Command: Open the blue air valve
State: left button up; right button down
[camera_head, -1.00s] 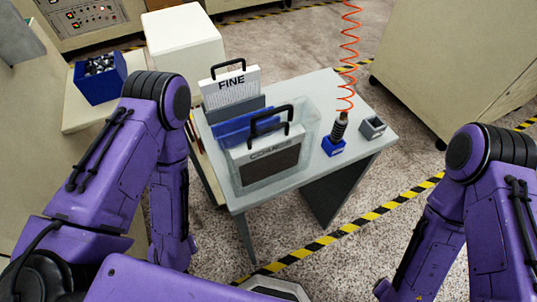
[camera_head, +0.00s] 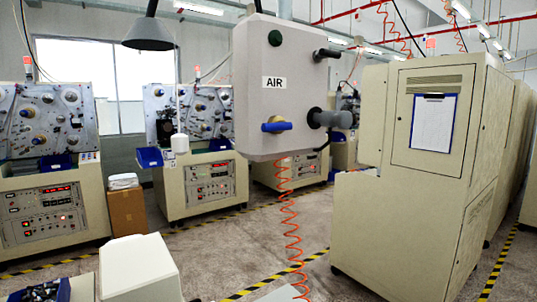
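A pale grey air box (camera_head: 266,105) labelled AIR hangs in the middle of the head view, above the floor. An orange coiled hose (camera_head: 291,220) hangs down from under the box. Neither of my grippers shows in this view.
A tall beige cabinet (camera_head: 432,170) with a clipboard stands close on the right. A white box (camera_head: 138,268) and a blue bin of parts (camera_head: 45,291) are at the lower left. Winding machines (camera_head: 195,185) line the back. Striped floor with open room lies between.

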aim_at(276, 124)
jog(key=k, duration=0.5)
jog(key=z, duration=1.7)
jog(key=k, duration=0.8)
jog(key=u, duration=1.65)
jog(key=i, duration=1)
